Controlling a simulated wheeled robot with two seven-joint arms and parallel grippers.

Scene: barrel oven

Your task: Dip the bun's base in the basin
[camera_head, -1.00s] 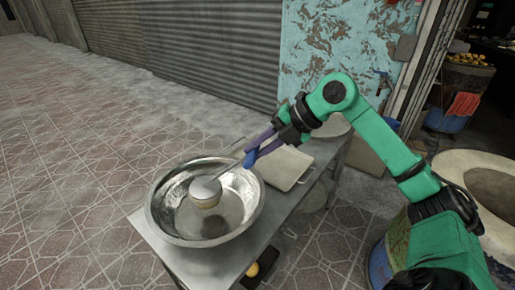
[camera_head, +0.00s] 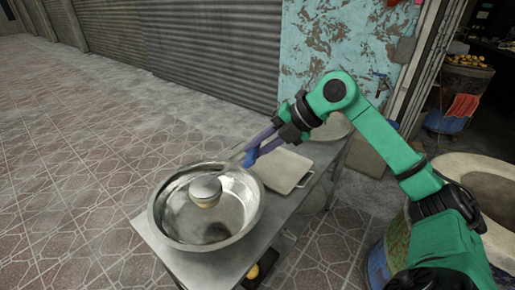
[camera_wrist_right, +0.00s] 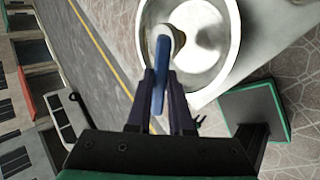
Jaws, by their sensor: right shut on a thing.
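A wide metal basin (camera_head: 238,224) stands on the near end of a metal table in the head view, and it also shows at the top of the right wrist view (camera_wrist_right: 222,62). My right gripper (camera_head: 250,152) is shut on the blue handle of a long metal ladle-like tool. In the right wrist view the gripper (camera_wrist_right: 160,80) has the blue handle (camera_wrist_right: 161,72) between its fingers. The tool's round white head (camera_head: 204,187) hangs inside the basin's rim. The bun (camera_head: 206,201), tan and round, shows just under that head, above the basin floor. Its base is hidden. My left gripper is out of view.
A flat beige board or tray (camera_head: 284,170) lies on the table behind the basin. A large round oven mouth (camera_head: 490,190) is at the right. A drum (camera_head: 455,95) with items on top stands farther back. Open tiled floor lies to the left.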

